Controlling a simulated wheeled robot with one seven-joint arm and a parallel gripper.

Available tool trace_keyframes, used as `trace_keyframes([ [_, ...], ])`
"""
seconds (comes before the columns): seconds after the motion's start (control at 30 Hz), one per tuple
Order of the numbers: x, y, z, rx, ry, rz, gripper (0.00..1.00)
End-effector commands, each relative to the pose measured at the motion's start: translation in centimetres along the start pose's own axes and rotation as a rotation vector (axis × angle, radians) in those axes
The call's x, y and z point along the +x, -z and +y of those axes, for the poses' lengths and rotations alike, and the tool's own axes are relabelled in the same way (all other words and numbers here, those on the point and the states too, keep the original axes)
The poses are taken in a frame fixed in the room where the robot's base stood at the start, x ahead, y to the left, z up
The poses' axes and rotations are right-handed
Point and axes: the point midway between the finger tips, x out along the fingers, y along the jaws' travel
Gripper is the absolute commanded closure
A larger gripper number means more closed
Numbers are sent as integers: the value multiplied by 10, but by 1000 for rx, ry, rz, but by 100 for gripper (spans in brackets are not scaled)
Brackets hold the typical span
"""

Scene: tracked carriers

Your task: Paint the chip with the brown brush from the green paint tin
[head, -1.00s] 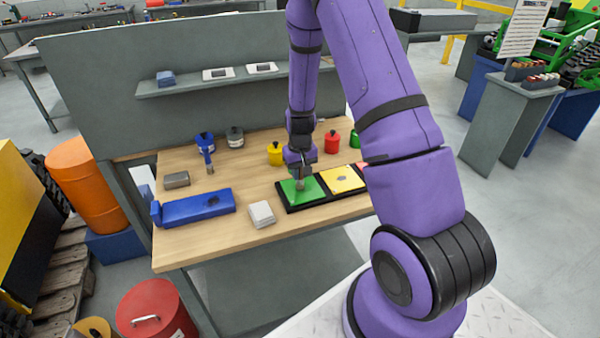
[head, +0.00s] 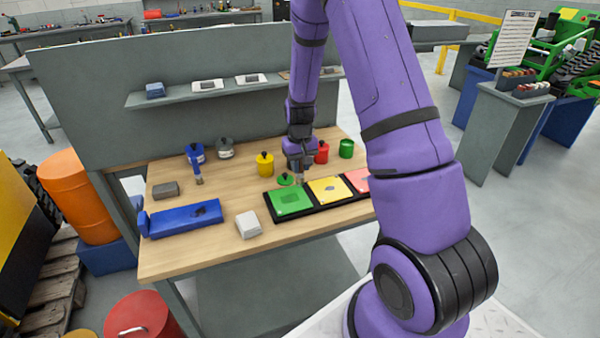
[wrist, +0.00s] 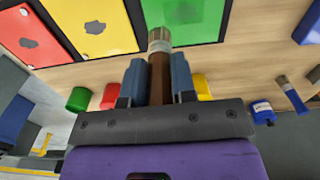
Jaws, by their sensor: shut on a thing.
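My gripper (head: 301,168) is shut on the brown brush (wrist: 160,75); the brush's metal collar shows beyond the blue fingertips in the wrist view. The brush hangs tip down just behind the black tray (head: 317,208). The tray holds a green panel (head: 283,205) with a darker green square patch, a yellow panel (head: 320,185) with a grey blotch, and a red panel (head: 356,174). The panels may be the chips; I cannot tell which one is meant. The green paint tin (head: 346,149) stands at the back right.
A yellow tin (head: 265,166) and a red tin (head: 322,153) stand close to my gripper. A blue tin (head: 195,154), a blue brush (head: 198,177) and a grey tin (head: 225,149) are left.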

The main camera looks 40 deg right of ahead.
Motion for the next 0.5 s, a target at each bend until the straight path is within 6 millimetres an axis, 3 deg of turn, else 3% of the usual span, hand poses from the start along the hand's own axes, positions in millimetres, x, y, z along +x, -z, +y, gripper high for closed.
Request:
trace_keyframes([
  [0.2, -20, 2, 0, 0, 0, 2, 100],
  [0.5, -25, 2, 1, 0, 1, -1, 100],
])
